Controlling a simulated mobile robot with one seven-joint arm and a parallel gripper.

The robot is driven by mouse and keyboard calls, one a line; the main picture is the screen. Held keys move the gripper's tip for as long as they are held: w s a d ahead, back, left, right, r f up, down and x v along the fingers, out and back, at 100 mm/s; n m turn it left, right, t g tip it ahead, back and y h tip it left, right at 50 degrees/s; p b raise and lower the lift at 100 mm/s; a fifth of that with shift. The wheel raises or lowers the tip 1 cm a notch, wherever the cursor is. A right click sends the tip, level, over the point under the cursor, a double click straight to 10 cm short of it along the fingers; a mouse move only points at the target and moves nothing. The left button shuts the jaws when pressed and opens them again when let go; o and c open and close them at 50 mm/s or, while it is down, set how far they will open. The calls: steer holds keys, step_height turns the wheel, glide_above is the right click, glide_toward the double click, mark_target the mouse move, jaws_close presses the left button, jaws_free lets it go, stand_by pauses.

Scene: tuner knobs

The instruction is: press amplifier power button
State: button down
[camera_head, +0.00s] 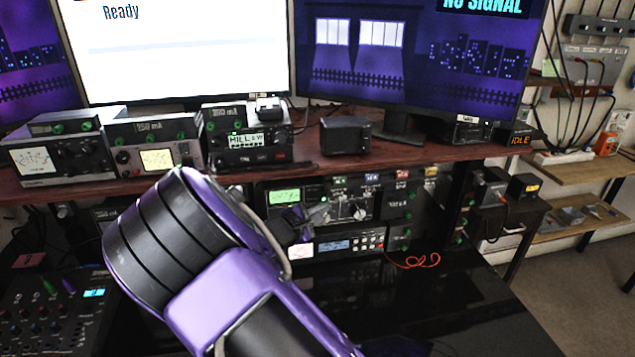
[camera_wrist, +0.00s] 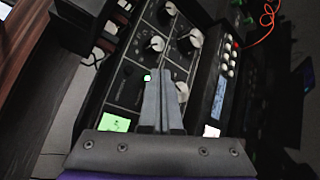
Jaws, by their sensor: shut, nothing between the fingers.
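A black rack unit (camera_head: 388,203) with a green display, several silver knobs and a small dial sits under the shelf. I cannot tell for sure which unit is the amplifier. The unit's front also fills the middle of the wrist view (camera_wrist: 128,80), with a small green-lit button (camera_wrist: 147,78) just left of my fingertips. My gripper (camera_head: 322,211) is shut and empty, its fingers pointing at this front panel. In the wrist view my gripper (camera_wrist: 163,76) covers part of the panel and part of a silver knob (camera_wrist: 182,90). Whether the fingertips touch the panel cannot be told.
Below is another unit with a blue display and several small buttons (camera_wrist: 228,62). Above, the wooden shelf (camera_head: 400,152) carries metered instruments (camera_head: 155,145) and monitors. A mixer (camera_head: 50,315) lies at the lower left. A red cable (camera_head: 420,262) lies on the glossy black desk (camera_head: 440,310).

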steer(key=shift+w, duration=0.1)
steer(key=shift+w+a, duration=0.15)
steer(key=shift+w, duration=0.2)
steer(key=shift+w+b, duration=0.1)
steer(key=shift+b, duration=0.2)
stand_by(0.3)
steer(key=shift+s+b, duration=0.35)
steer(key=shift+s, duration=0.25)
steer(key=s+d+b, duration=0.1)
steer(key=s+d, duration=0.1)
steer(key=s, duration=0.3)
steer(key=shift+s, duration=0.35)
